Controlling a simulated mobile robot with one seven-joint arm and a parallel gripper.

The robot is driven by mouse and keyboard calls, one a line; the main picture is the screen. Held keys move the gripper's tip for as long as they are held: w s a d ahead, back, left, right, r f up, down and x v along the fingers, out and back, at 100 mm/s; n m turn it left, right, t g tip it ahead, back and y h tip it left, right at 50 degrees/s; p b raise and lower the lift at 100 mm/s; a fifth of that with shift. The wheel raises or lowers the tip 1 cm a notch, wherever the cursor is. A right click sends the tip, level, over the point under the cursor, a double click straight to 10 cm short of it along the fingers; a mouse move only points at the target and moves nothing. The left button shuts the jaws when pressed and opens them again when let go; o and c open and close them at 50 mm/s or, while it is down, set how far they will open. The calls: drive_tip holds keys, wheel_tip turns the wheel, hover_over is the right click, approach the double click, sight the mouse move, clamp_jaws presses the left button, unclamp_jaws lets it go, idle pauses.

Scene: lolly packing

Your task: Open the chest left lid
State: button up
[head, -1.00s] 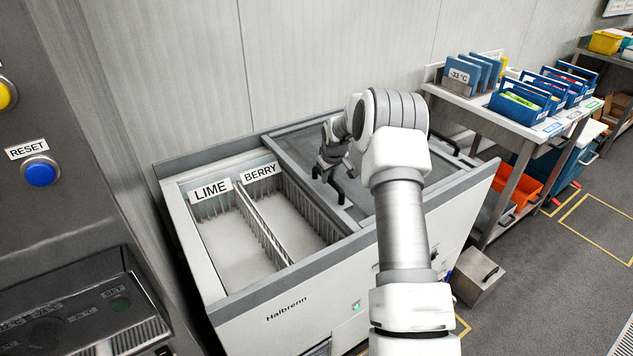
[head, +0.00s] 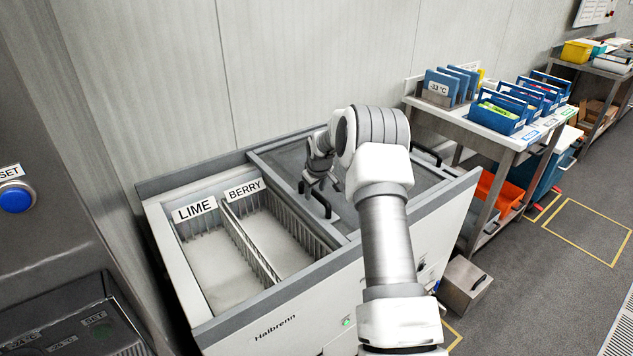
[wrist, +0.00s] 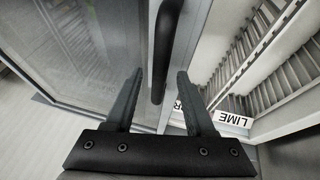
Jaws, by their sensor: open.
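The chest (head: 270,325) is a white freezer with a grey rim. Its left half is uncovered and shows compartments labelled LIME (head: 194,211) and BERRY (head: 244,190). The grey left lid (head: 285,157) lies over the right half, and its black handle (head: 322,207) is near its left edge. My gripper (head: 318,184) is at that handle, partly hidden by my arm. In the wrist view my gripper (wrist: 160,74) is open, with the black handle (wrist: 166,35) passing between and beyond its fingers. I cannot tell whether they touch it.
A second black handle (head: 427,154) is at the chest's right end. A table with blue caddies (head: 497,118) stands to the right, and a metal box (head: 464,285) is on the floor beside the chest. A control panel with a blue button (head: 16,197) is at the left.

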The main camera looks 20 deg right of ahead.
drive_tip(key=v, duration=1.7)
drive_tip(key=shift+b, duration=0.35)
drive_tip(key=shift+s+r, duration=0.1)
drive_tip(key=s+a+r+m, duration=0.1)
drive_tip(key=s+a+r, duration=0.5)
drive_tip(key=s, duration=0.2)
drive_tip(key=s+a+r, duration=0.6)
drive_tip(key=s, duration=0.2)
drive_tip(key=s+a+f+m, duration=0.1)
drive_tip(key=s+a, duration=0.2)
drive_tip(key=s, duration=0.7)
drive_tip(key=s+a+y, duration=0.1)
drive_tip(key=s+a, duration=0.2)
drive_tip(key=s, duration=0.8)
drive_tip(key=shift+s+a+f+m+t, duration=0.3)
drive_tip(key=shift+a+f+m+t, duration=0.05)
drive_tip(key=shift+f+m+t, duration=0.05)
drive_tip(key=shift+d, duration=0.1)
